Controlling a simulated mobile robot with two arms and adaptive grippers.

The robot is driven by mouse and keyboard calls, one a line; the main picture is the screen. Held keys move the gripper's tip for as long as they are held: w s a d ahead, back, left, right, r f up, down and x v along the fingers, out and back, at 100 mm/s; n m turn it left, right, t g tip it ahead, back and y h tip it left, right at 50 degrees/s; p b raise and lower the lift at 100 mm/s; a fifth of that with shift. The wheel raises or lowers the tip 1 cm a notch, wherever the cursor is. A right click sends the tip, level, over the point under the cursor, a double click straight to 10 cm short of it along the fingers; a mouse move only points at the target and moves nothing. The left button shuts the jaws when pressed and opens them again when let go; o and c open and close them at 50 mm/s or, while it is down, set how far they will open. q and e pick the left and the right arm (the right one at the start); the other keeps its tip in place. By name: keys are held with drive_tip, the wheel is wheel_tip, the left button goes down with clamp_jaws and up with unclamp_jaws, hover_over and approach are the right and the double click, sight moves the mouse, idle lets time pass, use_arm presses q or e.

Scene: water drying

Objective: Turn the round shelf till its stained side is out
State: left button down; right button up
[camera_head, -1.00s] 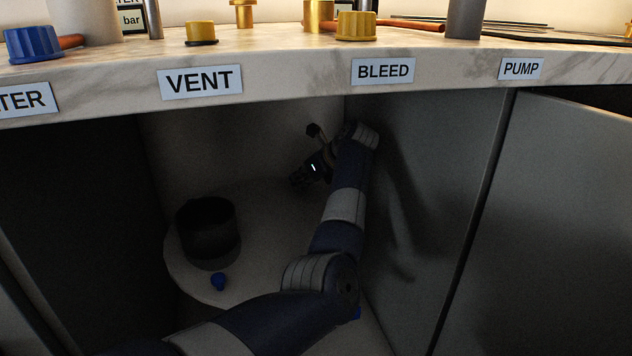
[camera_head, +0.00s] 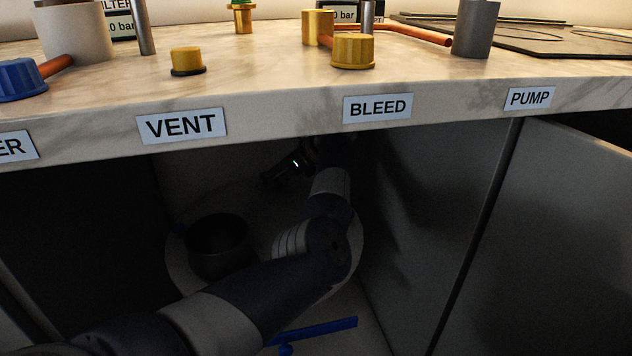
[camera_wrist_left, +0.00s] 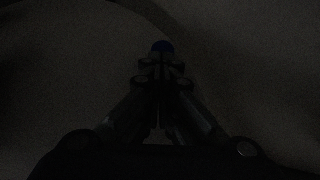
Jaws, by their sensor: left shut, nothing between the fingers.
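The round shelf (camera_head: 182,273) is a pale disc low inside the dark cabinet. I cannot make out a stain. My left arm reaches over the shelf. My left gripper (camera_head: 286,170) is shut and empty near the shelf's back, partly lost in shadow. My right gripper is not in view.
The marble counter (camera_head: 270,110) overhangs the cabinet opening, with labels and yellow valve caps. A grey wall (camera_head: 430,200) closes the right side. A blue bar (camera_head: 320,329) lies low in front of the shelf.

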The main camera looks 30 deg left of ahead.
sight(213, 197)
use_arm(q)
drive_tip(key=shift+s+a+g, duration=0.25)
drive_tip(key=shift+a+g, duration=0.05)
drive_tip(key=shift+a, duration=0.05)
drive_tip(key=shift+s+a, duration=0.65)
drive_tip(key=shift+a, duration=0.2)
drive_tip(key=shift+s+a+n+g, duration=0.5)
drive_tip(key=shift+s+a+n, duration=0.15)
drive_tip(key=shift+a+n, duration=0.2)
drive_tip(key=shift+s+a+n, duration=0.25)
drive_tip(key=shift+s+a, duration=0.5)
drive_tip(key=shift+s, duration=0.3)
drive_tip(key=shift+s+a+n+g+h, duration=0.3)
drive_tip(key=shift+s+a+n+g, duration=0.1)
drive_tip(key=shift+s+n+g, duration=0.15)
drive_tip(key=shift+s+a, duration=0.3)
drive_tip(key=shift+s, duration=0.3)
drive_tip(key=shift+s+a, duration=0.25)
drive_tip(key=shift+s, duration=0.35)
drive_tip(key=shift+s+a+n+g+h+b, duration=0.2)
drive_tip(key=shift+s+n+g, duration=0.1)
drive_tip(key=shift+s+n, duration=0.15)
drive_tip(key=shift+s+a+n+g+h+b, duration=0.1)
drive_tip(key=shift+s+n+g+b, duration=0.15)
drive_tip(key=shift+s, duration=0.25)
